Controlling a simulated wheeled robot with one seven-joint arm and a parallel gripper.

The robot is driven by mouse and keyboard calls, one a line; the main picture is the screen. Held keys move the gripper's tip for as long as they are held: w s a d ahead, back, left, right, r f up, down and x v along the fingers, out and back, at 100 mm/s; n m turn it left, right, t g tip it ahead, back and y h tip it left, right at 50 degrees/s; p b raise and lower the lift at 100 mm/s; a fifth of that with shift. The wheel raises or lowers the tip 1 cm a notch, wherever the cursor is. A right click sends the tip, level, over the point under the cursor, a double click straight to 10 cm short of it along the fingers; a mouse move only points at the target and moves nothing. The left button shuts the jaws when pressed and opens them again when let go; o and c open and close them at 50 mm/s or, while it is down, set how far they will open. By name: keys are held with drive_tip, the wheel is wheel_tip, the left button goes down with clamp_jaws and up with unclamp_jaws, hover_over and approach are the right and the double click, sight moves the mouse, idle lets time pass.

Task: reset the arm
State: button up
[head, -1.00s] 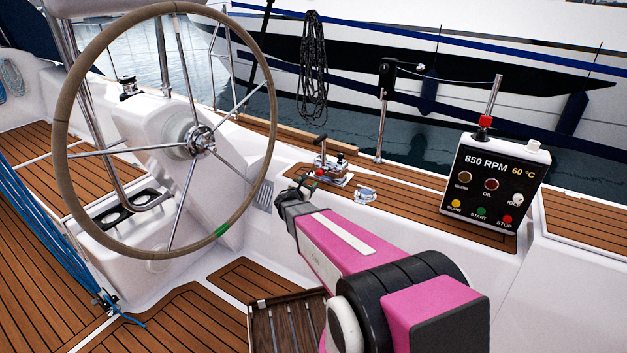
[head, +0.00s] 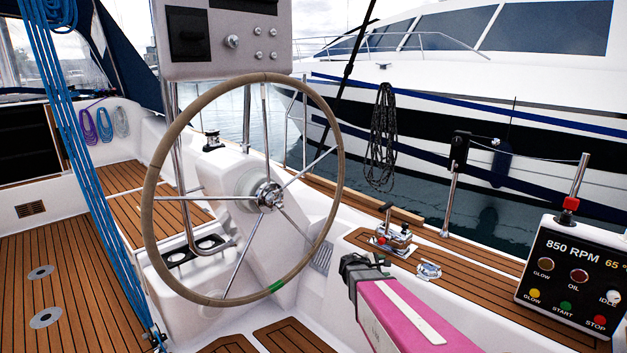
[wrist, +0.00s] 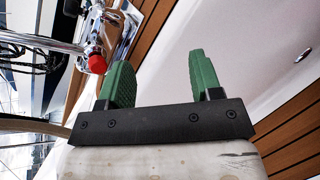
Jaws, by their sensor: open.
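My gripper shows in the wrist view (wrist: 160,80) with its two green fingers spread apart and nothing between them. In the head view my pink arm reaches up from the lower right, and the dark end of my gripper (head: 362,262) is just below the teak side deck. The fingertips are hard to make out there. A chrome lever fitting with a red part (head: 388,237) stands on the deck just above my gripper. It also shows at the upper left of the wrist view (wrist: 96,62), apart from the fingers.
The steering wheel (head: 335,190) stands left of my gripper. The engine panel (head: 575,275), reading 850 RPM, stands at the right edge. A chrome deck cap (head: 428,270) lies right of the lever. Blue ropes (head: 85,170) hang at the left. The teak floor (head: 70,270) at lower left is open.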

drive_tip(key=s+a+m+g+y, duration=0.3)
drive_tip(key=s+m+y, duration=0.3)
drive_tip(key=s, duration=0.3)
drive_tip(key=s+a+m+g+y, duration=0.3)
drive_tip(key=s+a+m+y, duration=0.3)
drive_tip(key=s+m, duration=0.3)
drive_tip(key=shift+s+a+r, duration=0.25)
drive_tip(key=shift+s+r, duration=0.15)
drive_tip(key=shift+s, duration=0.1)
